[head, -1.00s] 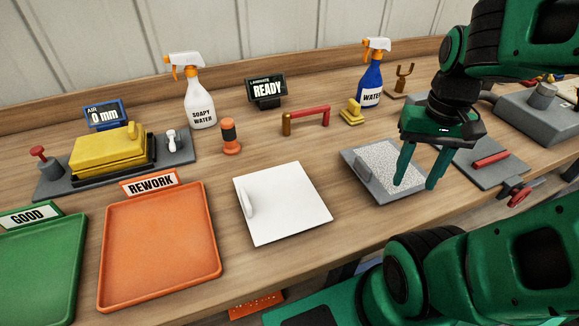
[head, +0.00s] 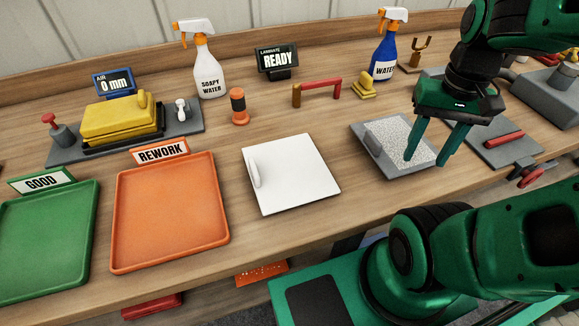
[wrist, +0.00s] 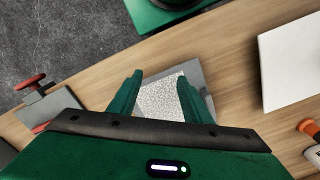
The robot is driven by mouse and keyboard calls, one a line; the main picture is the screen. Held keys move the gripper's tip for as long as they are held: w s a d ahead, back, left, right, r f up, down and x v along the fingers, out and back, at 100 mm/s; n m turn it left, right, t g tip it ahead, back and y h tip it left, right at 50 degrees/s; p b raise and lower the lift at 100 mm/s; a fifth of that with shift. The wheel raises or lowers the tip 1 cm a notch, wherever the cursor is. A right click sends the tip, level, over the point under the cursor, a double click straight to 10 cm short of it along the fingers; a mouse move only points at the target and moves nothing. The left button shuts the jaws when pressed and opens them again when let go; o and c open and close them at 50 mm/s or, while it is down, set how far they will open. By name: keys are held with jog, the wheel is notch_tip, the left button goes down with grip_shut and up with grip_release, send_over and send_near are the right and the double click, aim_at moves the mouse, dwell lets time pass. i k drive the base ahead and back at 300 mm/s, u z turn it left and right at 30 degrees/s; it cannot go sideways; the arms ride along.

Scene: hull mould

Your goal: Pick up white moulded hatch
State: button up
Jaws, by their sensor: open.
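The white moulded hatch (head: 297,176) is a flat white square panel with a raised white grip along its left side. It lies on the bench in the middle of the head view. In the wrist view its white panel (wrist: 291,62) shows in part at the right edge. My gripper (head: 430,160) is open and empty, fingers pointing down. It is to the right of the hatch, over a grey plate with a speckled white pad (head: 405,145). In the wrist view the pad (wrist: 160,98) shows between the fingertips.
An orange REWORK tray (head: 222,236) and a green GOOD tray (head: 93,245) stand left of the hatch. A yellow block fixture (head: 118,118) sits back left.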

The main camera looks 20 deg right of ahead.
aim_at(288, 172)
jog(key=k, duration=0.5)
jog(key=z, duration=1.55)
jog(key=k, duration=0.75)
jog(key=u, duration=0.5)
